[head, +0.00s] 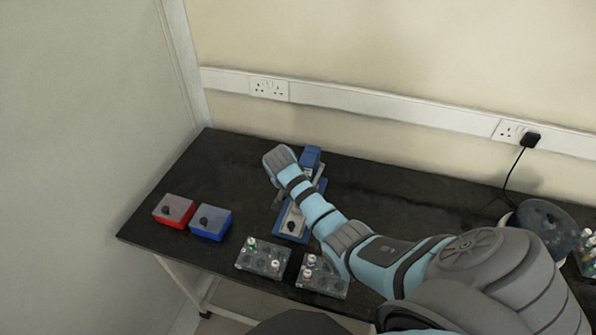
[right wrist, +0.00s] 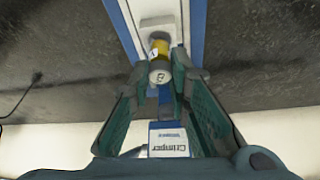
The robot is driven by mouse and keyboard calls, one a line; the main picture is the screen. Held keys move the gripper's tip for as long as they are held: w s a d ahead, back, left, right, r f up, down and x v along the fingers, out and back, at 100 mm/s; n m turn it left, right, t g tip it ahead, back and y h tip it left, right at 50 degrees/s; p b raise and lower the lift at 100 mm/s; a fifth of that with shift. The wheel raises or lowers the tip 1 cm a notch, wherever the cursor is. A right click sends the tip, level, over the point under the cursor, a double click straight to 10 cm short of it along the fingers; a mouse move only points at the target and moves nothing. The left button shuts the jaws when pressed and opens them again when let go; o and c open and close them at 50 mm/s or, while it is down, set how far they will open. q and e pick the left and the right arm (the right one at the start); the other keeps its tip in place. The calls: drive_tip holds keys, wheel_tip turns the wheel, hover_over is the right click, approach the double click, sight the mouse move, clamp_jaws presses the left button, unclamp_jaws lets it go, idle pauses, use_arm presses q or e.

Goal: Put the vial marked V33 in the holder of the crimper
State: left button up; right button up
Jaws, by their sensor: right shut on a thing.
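The blue and white crimper (head: 290,228) stands on the bench under my right arm, with part of it hidden. In the right wrist view its blue and white body (right wrist: 168,139) shows the word "Crimper". My right gripper (right wrist: 163,76) is shut on a vial (right wrist: 159,62) with a pale, marked top and a yellow band. The marking is too small to read surely. The vial is at the crimper's white block (right wrist: 156,14); I cannot tell whether it is seated in the holder. The head view hides the vial and the fingers. My left gripper is not in view.
Two clear racks with vials, left (head: 263,260) and right (head: 322,277), stand at the front edge. A red box (head: 174,211) and a blue box (head: 210,222) are at left. A round dark device (head: 545,222) and more vials (head: 588,243) are at right.

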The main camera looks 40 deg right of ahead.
idle(0.4)
drive_tip(key=shift+p, duration=0.35)
drive_tip(key=shift+f, duration=0.2)
drive_tip(key=shift+f, duration=0.25)
drive_tip(key=shift+f, duration=0.15)
idle(0.6)
drive_tip(key=shift+f, duration=0.35)
